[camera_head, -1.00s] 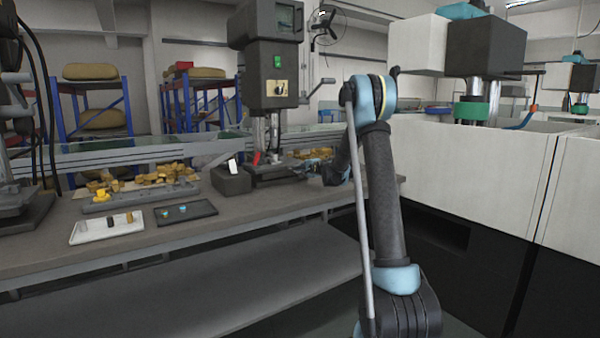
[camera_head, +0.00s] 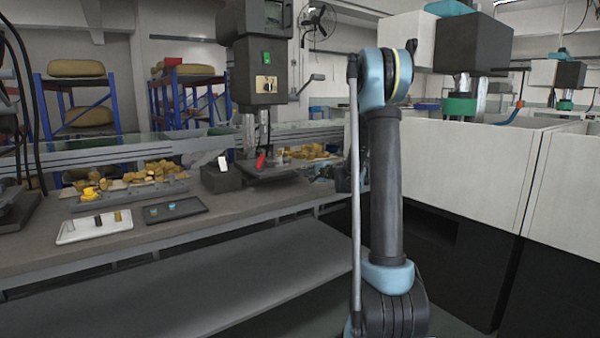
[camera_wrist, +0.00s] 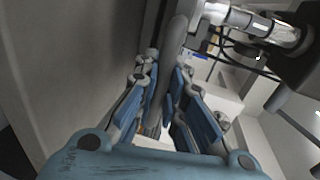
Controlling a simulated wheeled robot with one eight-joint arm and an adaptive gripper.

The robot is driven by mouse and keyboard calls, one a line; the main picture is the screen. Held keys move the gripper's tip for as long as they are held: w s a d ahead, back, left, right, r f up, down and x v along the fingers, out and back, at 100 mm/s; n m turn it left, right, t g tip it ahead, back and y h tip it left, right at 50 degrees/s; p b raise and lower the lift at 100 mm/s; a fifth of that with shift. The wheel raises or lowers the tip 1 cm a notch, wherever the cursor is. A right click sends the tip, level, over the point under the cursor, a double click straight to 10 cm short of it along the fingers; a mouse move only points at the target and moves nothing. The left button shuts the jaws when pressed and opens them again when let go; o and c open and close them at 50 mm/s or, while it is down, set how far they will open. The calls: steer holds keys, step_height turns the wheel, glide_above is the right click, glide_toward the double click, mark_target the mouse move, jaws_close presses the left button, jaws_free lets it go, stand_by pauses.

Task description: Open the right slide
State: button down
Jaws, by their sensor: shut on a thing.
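In the wrist view my gripper (camera_wrist: 169,85) has its blue-padded fingers closed around a rounded grey bar (camera_wrist: 178,38). The bar looks like a handle and stands close beside a broad flat grey panel (camera_wrist: 85,50) that fills the left of that view. I cannot tell for sure that this panel is the right slide. In the head view my gripper (camera_head: 326,172) is at the bench's right end, mostly hidden behind my own arm. A long grey-framed transparent panel (camera_head: 95,158) runs along the back of the bench; its right end is hidden there.
A white tray (camera_head: 92,228) and a dark tray (camera_head: 175,210) with small parts lie on the bench's left. White tanks (camera_head: 470,170) stand close to my arm's right.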

steer(key=shift+f+v, duration=0.25)
steer(key=shift+v, duration=0.9)
steer(key=shift+f+v, duration=0.2)
steer(key=shift+v, duration=0.95)
steer(key=shift+s, duration=0.1)
steer(key=c, duration=1.7)
jaws_free()
steer(key=shift+f, duration=0.1)
steer(key=shift+o, duration=0.2)
steer(key=v, duration=1.1)
steer(key=shift+s+d, duration=0.25)
